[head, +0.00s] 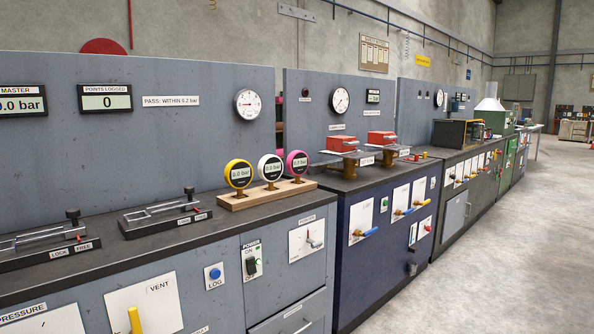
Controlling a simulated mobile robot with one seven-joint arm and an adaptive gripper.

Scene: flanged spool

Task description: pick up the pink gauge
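The foot of the pink gauge is brass-coloured and meets the rack. My gripper is not in view.
Two clamp fixtures (160,214) lie on the dark bench top (110,251) left of the rack. A grey back panel (190,130) rises behind. A blue cabinet (375,240) with red-topped devices stands to the right. The concrete floor (500,260) at right is clear.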

